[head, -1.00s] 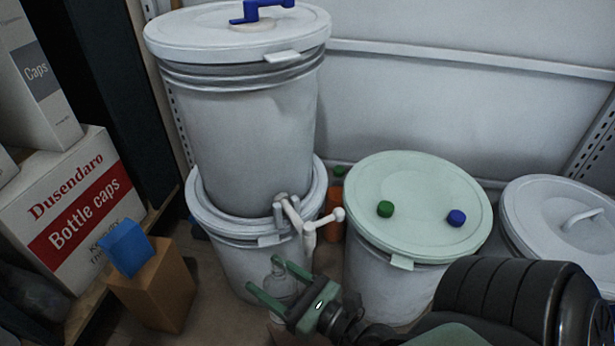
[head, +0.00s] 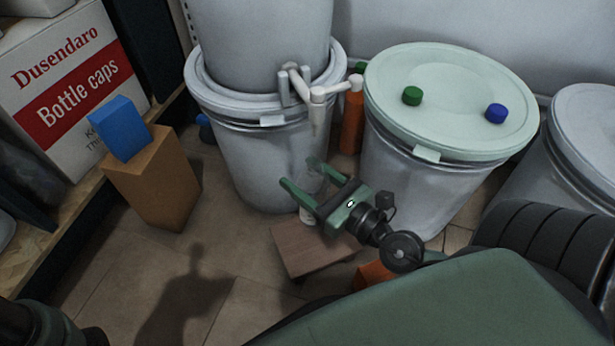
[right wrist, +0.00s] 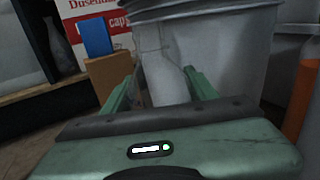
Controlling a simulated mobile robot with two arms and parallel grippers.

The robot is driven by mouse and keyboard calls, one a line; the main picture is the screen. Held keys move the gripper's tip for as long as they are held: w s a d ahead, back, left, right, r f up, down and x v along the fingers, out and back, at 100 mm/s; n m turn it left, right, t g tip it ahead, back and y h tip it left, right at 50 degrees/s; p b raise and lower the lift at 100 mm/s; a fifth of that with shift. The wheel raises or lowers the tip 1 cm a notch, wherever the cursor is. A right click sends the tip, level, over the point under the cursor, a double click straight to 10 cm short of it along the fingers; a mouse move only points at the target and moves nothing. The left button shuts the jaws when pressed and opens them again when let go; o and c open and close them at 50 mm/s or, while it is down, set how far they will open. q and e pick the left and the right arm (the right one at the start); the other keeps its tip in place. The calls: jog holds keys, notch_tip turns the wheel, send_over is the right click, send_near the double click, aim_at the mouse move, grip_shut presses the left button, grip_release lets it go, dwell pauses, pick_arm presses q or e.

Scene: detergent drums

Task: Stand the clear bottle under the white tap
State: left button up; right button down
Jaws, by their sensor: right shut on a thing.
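The white tap (head: 318,98) sticks out from the front of the stacked drums, its spout pointing down. My right gripper (head: 299,172) is below the tap, shut on the clear bottle (head: 311,184). The bottle is see-through, looks roughly upright, and is partly hidden by the fingers. In the right wrist view the bottle (right wrist: 162,78) stands between the two green fingers, in front of the grey drum. In the head view it appears nearly below the spout; the depth offset is unclear. I cannot tell whether its base touches anything. My left gripper is not in view.
A brown wooden block (head: 308,247) lies on the floor just below the gripper. A pale green-lidded drum (head: 440,95) with green and blue caps stands right. An orange bottle (head: 352,125) is behind. A cardboard box (head: 155,185) with a blue block (head: 122,128) stands left.

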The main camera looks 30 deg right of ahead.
notch_tip(320, 180, down, 5)
jog(key=b, duration=0.3)
jog(key=shift+f+b, duration=0.2)
jog(key=shift+b, duration=0.2)
jog(key=shift+r, duration=0.15)
jog(key=shift+c, duration=2.2)
grip_release()
